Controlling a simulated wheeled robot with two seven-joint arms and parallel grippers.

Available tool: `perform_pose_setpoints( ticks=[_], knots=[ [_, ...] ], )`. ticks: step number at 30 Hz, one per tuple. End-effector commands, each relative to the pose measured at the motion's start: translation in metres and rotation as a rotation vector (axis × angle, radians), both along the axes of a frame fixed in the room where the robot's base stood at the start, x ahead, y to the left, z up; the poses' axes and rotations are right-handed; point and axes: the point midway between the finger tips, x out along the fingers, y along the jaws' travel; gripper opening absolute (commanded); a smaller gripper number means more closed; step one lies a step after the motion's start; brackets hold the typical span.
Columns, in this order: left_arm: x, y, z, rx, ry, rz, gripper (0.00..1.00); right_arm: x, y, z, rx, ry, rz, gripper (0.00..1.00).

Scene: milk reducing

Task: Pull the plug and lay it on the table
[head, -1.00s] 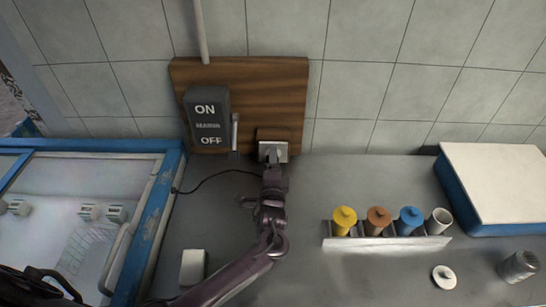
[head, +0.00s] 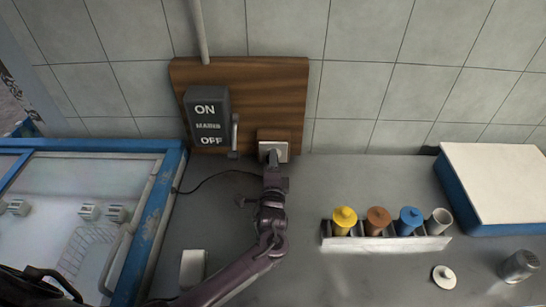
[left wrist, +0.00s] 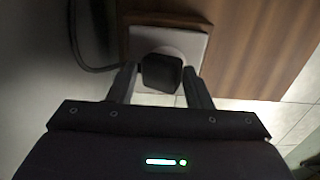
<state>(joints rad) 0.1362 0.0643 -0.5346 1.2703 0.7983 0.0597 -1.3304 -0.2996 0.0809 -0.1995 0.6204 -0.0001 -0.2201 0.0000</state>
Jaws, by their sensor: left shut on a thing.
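The plug (left wrist: 162,74) is a dark block in the left wrist view, at the white socket plate (left wrist: 185,45). In the head view the socket plate (head: 282,148) sits on a small wooden block low on the wall, with the plug hidden by my gripper. My left gripper (head: 272,158) reaches up to the socket. Its fingers (left wrist: 160,80) stand either side of the plug and are shut on it. A dark cord (head: 215,176) runs left across the table (head: 330,190). I see no clear gap between plug and socket. My right gripper is not in view.
A switch box (head: 207,115) with a lever (head: 235,132) is on the wooden board, left of the socket. A rack (head: 385,243) with coloured-topped containers stands right of my arm. A small white box (head: 193,268) lies left. The table between socket and rack is clear.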

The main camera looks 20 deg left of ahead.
Motion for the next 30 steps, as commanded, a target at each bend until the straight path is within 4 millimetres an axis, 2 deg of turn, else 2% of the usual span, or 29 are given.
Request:
perform_pose_setpoints(
  ticks=[1, 2, 8, 20, 30],
  knots=[
    [0.001, 0.002, 0.002, 0.001, -0.003, 0.003, 0.09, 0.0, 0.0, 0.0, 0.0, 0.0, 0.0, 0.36],
    [0.001, 0.002, 0.002, 0.001, -0.003, 0.003, 0.48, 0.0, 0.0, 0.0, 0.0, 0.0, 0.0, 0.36],
    [0.001, 0.002, 0.001, 0.002, -0.002, 0.003, 0.73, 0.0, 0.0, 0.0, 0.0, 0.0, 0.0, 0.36],
    [-0.004, -0.001, 0.0, -0.001, -0.001, 0.001, 0.73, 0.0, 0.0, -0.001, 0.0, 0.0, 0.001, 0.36],
    [-0.055, -0.015, -0.003, -0.001, 0.002, 0.001, 0.73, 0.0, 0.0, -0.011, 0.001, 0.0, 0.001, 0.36]
  ],
)
